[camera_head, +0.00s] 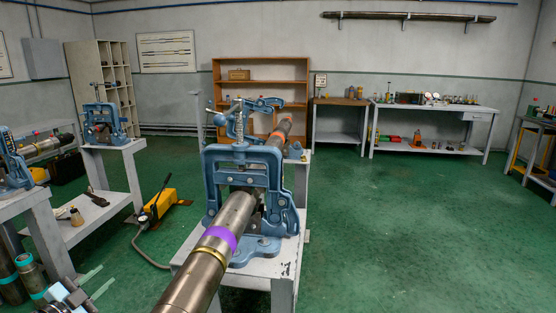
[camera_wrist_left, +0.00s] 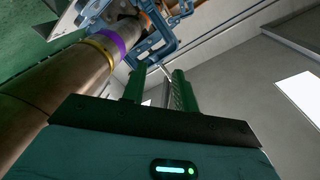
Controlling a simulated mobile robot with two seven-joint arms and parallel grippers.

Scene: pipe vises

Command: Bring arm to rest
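My left gripper (camera_head: 107,273) is low at the left in the head view, beside the pipe. In the left wrist view its two green fingers (camera_wrist_left: 160,80) stand apart with nothing between them. A long steel pipe (camera_head: 195,280) with a purple band and a brass-coloured ring runs through the nearest blue pipe vise (camera_head: 212,180), and it also shows in the left wrist view (camera_wrist_left: 60,80). That blue vise frame also shows in the left wrist view (camera_wrist_left: 150,42), beyond the fingers. My right gripper is in neither view.
The nearest vise stands on a white bench (camera_head: 285,268). More benches with vises (camera_head: 103,120) stand at the left. A yellow foot pump (camera_head: 158,205) with a hose lies on the green floor. The floor at the right (camera_head: 400,230) is clear.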

